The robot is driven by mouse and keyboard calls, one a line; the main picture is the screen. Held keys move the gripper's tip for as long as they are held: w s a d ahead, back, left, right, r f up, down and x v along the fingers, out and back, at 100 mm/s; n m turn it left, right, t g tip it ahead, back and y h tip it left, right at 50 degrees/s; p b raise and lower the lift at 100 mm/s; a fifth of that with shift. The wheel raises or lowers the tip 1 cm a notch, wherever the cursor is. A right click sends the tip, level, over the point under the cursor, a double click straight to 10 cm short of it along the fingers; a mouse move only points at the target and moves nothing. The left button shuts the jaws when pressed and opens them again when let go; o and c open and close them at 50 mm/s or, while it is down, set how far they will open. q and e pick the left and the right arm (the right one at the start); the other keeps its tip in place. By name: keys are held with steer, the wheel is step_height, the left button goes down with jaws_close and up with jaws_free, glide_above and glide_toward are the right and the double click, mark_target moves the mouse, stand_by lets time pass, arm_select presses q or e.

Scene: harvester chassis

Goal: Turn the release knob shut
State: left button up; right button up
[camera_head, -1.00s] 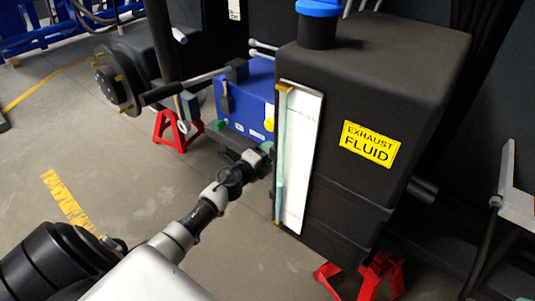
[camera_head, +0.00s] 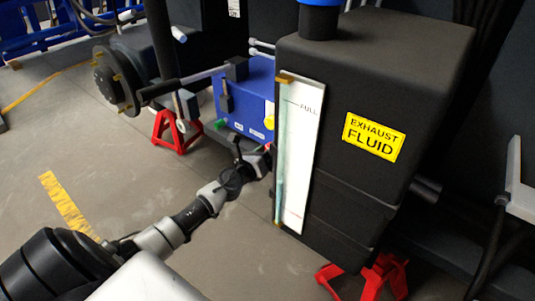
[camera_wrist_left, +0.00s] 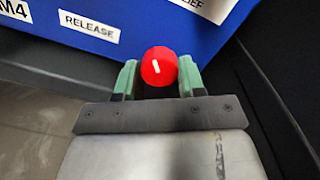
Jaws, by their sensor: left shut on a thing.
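The release knob (camera_wrist_left: 158,67) is round and red with a short white mark, near upright and tilted slightly left in the left wrist view. It sits below the blue box (camera_wrist_left: 140,25), which carries a white RELEASE label (camera_wrist_left: 89,26) to the knob's upper left. My left gripper (camera_wrist_left: 157,80) has its green fingers on both sides of the knob and is shut on it. In the head view the blue box (camera_head: 240,95) stands behind the black tank, and my left gripper's tip is hidden behind the tank's edge. My right gripper is not in view.
The black exhaust fluid tank (camera_head: 400,60) with its white level gauge (camera_head: 305,150) stands close to the right of my left wrist. A red stand (camera_head: 173,130) is at the back left, another (camera_head: 370,278) under the tank.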

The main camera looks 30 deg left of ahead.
arm_select(q)
steer(key=shift+f+m+b, duration=0.15)
steer(key=shift+m+b, duration=0.15)
steer(key=shift+m, duration=3.3)
steer(key=o, duration=0.9)
steer(key=s, duration=1.1)
steer(key=shift+a+p, duration=0.3)
steer(key=shift+p, duration=0.05)
steer(key=shift+w, duration=0.1)
